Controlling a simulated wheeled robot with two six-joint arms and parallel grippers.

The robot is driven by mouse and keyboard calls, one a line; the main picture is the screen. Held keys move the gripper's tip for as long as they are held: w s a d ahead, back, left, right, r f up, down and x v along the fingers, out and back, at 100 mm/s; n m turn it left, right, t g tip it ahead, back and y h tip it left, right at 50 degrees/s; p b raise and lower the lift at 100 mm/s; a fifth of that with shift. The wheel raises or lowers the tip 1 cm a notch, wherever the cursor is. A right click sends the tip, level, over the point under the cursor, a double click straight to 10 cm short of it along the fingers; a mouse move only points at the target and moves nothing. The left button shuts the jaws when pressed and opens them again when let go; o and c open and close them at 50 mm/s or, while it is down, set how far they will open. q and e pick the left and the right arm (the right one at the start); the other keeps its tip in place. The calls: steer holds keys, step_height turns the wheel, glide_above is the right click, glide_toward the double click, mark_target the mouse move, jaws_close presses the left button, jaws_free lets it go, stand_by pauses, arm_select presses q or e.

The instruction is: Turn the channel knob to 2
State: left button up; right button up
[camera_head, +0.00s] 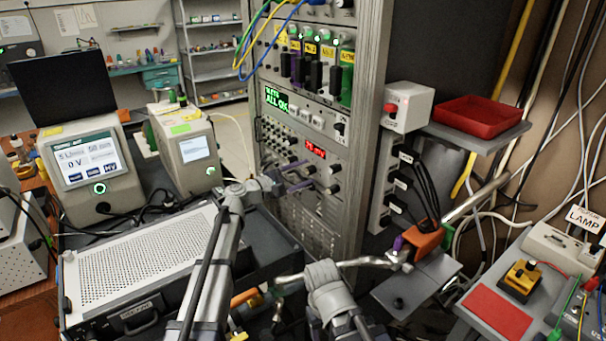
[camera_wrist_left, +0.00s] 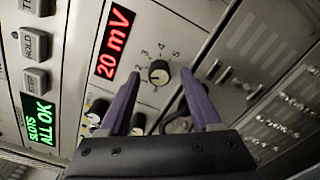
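The channel knob (camera_wrist_left: 158,72) is a small black dial with a light mark and printed numbers, 2 to 5 readable, around it. The small mark's exact setting is hard to read. In the head view the knob (camera_head: 309,169) sits below the red display, close to my left gripper. My left gripper (camera_head: 296,177) is open. Its purple fingers (camera_wrist_left: 160,100) stand apart in the left wrist view, with the knob between and beyond their tips, apparently untouched. My right gripper (camera_head: 398,248) is by an orange block at the right; its fingers are mostly hidden.
A red display (camera_wrist_left: 115,42) reads 20 mV beside the knob. Other knobs (camera_wrist_left: 97,110) lie close to the left finger. A green display (camera_head: 277,99) reads ALL OK. Cables (camera_head: 270,30) hang at the rack's top. A perforated case (camera_head: 150,255) stands at left.

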arm_select(q)
steer(key=v, duration=0.7)
steer(key=shift+s+a, duration=0.2)
steer(key=shift+a, duration=0.15)
